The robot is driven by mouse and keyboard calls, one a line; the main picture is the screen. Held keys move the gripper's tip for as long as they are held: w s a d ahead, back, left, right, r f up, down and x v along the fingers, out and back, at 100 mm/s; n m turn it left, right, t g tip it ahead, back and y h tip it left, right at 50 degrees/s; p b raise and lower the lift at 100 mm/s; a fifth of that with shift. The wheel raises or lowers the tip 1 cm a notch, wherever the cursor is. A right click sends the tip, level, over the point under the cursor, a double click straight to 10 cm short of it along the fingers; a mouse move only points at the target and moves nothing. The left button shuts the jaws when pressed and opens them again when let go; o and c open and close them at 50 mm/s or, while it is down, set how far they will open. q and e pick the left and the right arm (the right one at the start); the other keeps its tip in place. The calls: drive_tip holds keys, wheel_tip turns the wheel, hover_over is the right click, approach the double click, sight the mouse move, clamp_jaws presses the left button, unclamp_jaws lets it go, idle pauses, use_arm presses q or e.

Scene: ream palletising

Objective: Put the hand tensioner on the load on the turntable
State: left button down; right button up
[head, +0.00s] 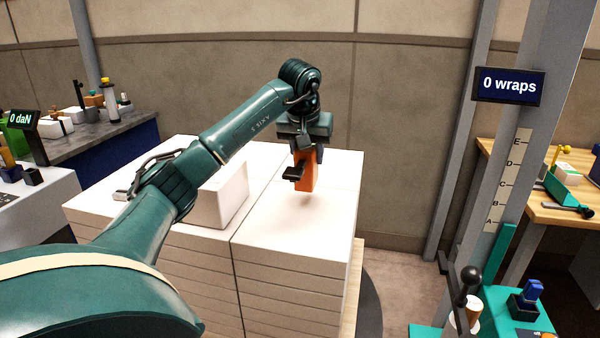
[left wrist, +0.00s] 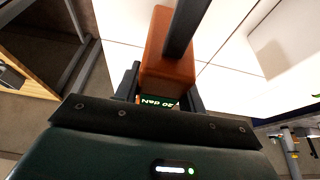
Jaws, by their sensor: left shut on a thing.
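The hand tensioner (head: 309,181) is an orange block with a black part at its side. My left gripper (head: 304,165) is shut on it and points down over the right part of the load. In the left wrist view the tensioner (left wrist: 168,62) sits between the fingers, with a small display reading 20 daN. The load (head: 285,250) is several layers of white reams with a flat top. The turntable (head: 371,305) shows as a dark edge beneath the load. My right gripper is out of view.
A single white ream (head: 222,196) stands on the load, left of the tensioner. A grey post with a "0 wraps" display (head: 508,86) stands at the right. A wooden bench (head: 550,208) and a grey-topped bench (head: 100,133) flank the load. The load's top around the tensioner is clear.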

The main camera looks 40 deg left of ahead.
sight(308, 170)
use_arm(q)
wheel_tip(308, 170, down, 4)
drive_tip(key=shift+f, duration=0.1)
idle(0.4)
drive_tip(key=c, duration=0.8)
unclamp_jaws()
drive_tip(key=shift+f, duration=0.15)
drive_tip(key=shift+c, duration=0.2)
drive_tip(key=v, duration=1.2)
drive_tip(key=shift+s, duration=0.1)
drive_tip(key=shift+d, duration=0.1)
